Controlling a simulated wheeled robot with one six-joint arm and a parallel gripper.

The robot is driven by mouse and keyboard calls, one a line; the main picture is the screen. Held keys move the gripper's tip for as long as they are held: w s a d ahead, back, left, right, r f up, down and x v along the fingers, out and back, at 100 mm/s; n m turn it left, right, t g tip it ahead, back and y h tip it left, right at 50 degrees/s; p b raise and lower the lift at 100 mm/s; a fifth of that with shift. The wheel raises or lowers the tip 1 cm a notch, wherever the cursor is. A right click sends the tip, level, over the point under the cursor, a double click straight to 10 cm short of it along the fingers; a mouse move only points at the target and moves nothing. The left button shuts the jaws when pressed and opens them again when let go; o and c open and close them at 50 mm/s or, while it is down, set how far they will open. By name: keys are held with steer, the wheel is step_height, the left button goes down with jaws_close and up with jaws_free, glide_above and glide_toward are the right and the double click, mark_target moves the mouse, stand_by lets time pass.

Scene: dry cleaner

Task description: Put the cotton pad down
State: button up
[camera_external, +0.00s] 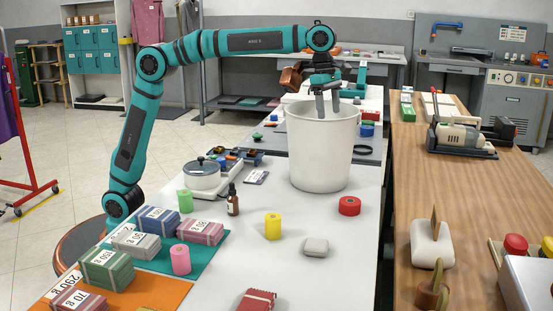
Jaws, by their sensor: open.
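My gripper (328,108) points down at the mouth of a tall white bin (320,158), its fingers apart and its tips at about the height of the rim. No cotton pad shows between the fingers. The inside of the bin is mostly hidden. A small pale grey, rounded block (316,247) lies on the white table (235,275) in front of the bin; I cannot tell whether it is the cotton pad.
A red roll (349,206), a yellow roll (273,226) and a brown bottle (233,200) stand near the bin. A wooden table (390,200) is at the right. The white table's front middle is mostly clear.

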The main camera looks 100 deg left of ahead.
steer(key=s+d+r+m+t, duration=0.1)
steer(key=s+r+m+t, duration=0.35)
steer(key=s+m, duration=0.5)
steer(key=s+d+r+m+t, duration=0.1)
steer(key=s+r+m+t, duration=0.35)
steer(key=s, duration=0.85)
steer(key=s+f+m+t, duration=0.2)
steer(key=s+m, duration=0.6)
steer(key=s, duration=0.5)
steer(key=s+f+m+t, duration=0.2)
steer(key=s+m+t, duration=0.2)
steer(key=s+m, duration=0.5)
steer(key=s, duration=0.4)
steer(key=shift+d+t+y, duration=0.25)
steer(key=shift+t+y, duration=0.05)
steer(key=shift+t, duration=0.1)
steer(key=shift+o, duration=0.4)
steer(key=shift+w, duration=0.1)
